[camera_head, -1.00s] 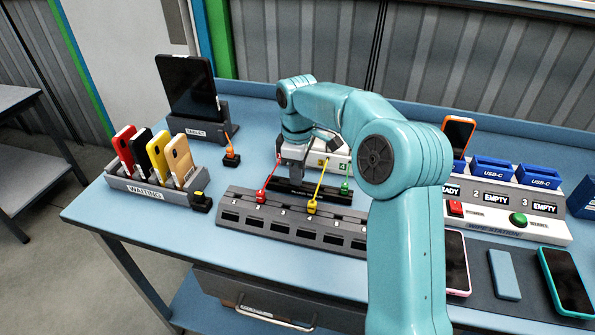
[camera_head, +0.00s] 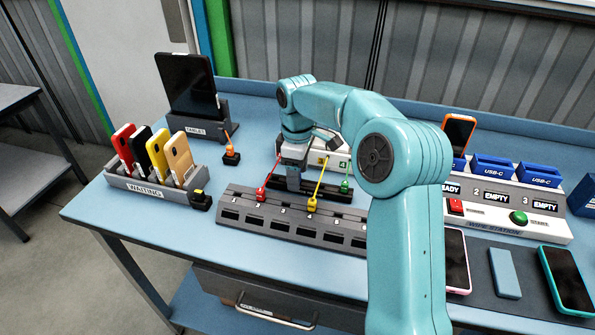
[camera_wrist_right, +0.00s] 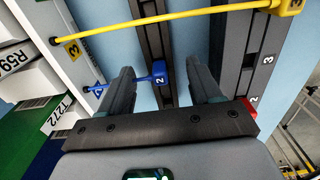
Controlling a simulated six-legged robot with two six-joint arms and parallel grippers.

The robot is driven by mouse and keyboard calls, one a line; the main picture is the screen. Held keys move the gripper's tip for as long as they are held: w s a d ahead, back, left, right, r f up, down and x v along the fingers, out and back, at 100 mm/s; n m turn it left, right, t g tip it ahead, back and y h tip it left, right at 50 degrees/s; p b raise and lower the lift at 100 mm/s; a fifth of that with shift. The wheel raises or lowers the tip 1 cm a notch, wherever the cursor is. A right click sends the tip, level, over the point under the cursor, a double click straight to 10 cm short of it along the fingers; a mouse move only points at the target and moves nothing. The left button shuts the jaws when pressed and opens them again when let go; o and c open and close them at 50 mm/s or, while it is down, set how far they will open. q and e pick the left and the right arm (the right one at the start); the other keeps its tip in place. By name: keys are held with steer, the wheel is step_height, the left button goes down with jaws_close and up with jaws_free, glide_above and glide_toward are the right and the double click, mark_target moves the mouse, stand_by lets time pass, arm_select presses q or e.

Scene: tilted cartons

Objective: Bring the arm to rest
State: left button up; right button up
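My right arm (camera_head: 405,230) reaches forward over the blue bench and bends down at the wrist. In the head view my gripper hides this plug. My left gripper is in neither view.
A waiting rack (camera_head: 148,190) with several phones and a tablet (camera_head: 190,85) on a dock stand at the left. The wipe station (camera_head: 505,222) is at the right, with phones lying in front. Cables stretch close around my right gripper.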

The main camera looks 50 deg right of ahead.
steer(key=shift+r, duration=0.1)
step_height(320, 180, up, 7)
steer(key=p, duration=0.7)
stand_by(0.8)
